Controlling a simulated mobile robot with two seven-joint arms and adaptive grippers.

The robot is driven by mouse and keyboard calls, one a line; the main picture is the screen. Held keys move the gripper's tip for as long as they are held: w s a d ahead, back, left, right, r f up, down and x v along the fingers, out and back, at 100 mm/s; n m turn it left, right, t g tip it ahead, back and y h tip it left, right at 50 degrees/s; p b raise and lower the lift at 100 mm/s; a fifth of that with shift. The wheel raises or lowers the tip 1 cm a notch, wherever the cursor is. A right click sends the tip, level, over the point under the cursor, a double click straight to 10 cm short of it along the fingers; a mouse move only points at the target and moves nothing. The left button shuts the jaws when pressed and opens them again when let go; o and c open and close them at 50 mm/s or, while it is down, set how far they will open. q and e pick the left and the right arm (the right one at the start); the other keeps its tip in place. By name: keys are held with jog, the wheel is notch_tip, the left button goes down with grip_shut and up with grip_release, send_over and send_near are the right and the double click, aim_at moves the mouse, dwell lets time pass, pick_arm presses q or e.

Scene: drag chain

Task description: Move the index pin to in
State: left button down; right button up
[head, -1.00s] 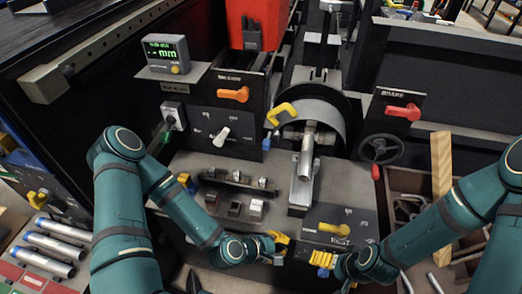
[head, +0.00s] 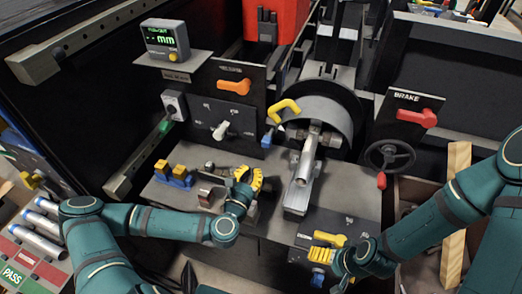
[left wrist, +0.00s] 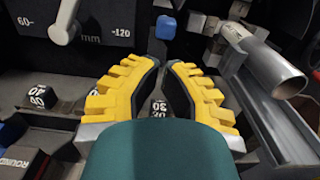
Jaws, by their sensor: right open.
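I see no readable label that names the index pin. A small blue knob (head: 267,139) sits below a yellow bent handle (head: 284,109) left of the drum; which part is the pin I cannot tell. The blue knob also shows in the left wrist view (left wrist: 166,27), beyond my fingertips and apart from them. My left gripper (head: 248,185) is open and empty over the row of small blocks; its spread yellow fingers show in the left wrist view (left wrist: 162,75). My right gripper (head: 327,246) is open by the yellow lever (head: 330,238) on the lower front panel.
A grey selector lever (head: 221,130) stands out from the panel; it is close ahead on the left in the left wrist view (left wrist: 63,22). A grey tube (head: 305,160) juts forward to the right. Numbered blocks (left wrist: 38,96) lie below. Orange (head: 234,86) and red (head: 417,117) levers sit higher.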

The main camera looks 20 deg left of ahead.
aim_at(263, 146)
pick_arm(q)
jog(key=w, duration=0.9)
jog(key=shift+w+d+b, duration=0.2)
jog(key=shift+b, duration=0.1)
pick_arm(e)
jog(key=shift+w+f, duration=0.1)
jog(key=shift+f, duration=0.2)
pick_arm(q)
jog(key=shift+w+b, duration=0.5)
jog(key=shift+w, duration=1)
pick_arm(e)
jog(key=shift+f, duration=0.5)
